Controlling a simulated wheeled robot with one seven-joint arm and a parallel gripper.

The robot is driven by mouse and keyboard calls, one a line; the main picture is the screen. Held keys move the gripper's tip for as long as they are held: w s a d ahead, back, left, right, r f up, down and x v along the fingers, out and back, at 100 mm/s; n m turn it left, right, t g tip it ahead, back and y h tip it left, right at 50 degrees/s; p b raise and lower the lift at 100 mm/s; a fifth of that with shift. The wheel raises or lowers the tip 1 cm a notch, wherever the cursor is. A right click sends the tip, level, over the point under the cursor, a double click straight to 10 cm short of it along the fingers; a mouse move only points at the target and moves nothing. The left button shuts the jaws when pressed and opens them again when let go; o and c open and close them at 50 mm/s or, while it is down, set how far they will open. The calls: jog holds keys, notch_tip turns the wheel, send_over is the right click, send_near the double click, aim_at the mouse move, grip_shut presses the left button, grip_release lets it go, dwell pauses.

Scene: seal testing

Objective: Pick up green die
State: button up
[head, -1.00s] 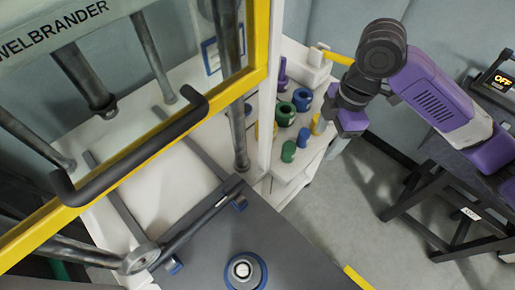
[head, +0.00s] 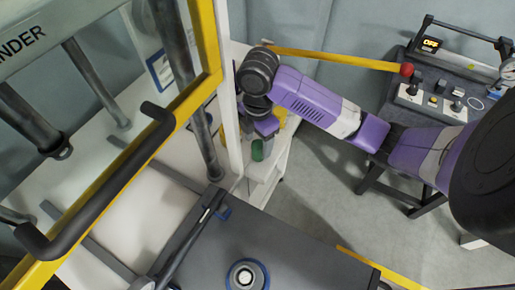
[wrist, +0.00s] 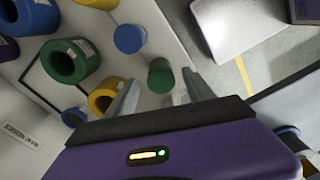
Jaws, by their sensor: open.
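Two green pieces show on the white shelf (wrist: 120,70) in the wrist view: a hollow green ring (wrist: 65,61) at the left and a smaller solid green cylinder (wrist: 160,76) near the centre. Which one is the die I cannot tell for sure. My gripper (wrist: 163,90) is open and empty. In the wrist view its two fingers lie either side of the small green cylinder, with no visible contact; the height gap cannot be judged. In the head view the green cylinder (head: 257,150) shows just below my gripper's purple body, which hides the ring and the fingertips.
A blue ring (wrist: 34,17), a yellow ring (wrist: 105,97) and a blue cylinder (wrist: 129,38) stand close by on the shelf. The yellow-framed press (head: 205,100) is close at the left in the head view. A control console (head: 440,95) stands at the right.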

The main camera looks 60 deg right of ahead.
jog(key=shift+f, duration=1.45)
jog(key=shift+c, duration=0.4)
grip_shut()
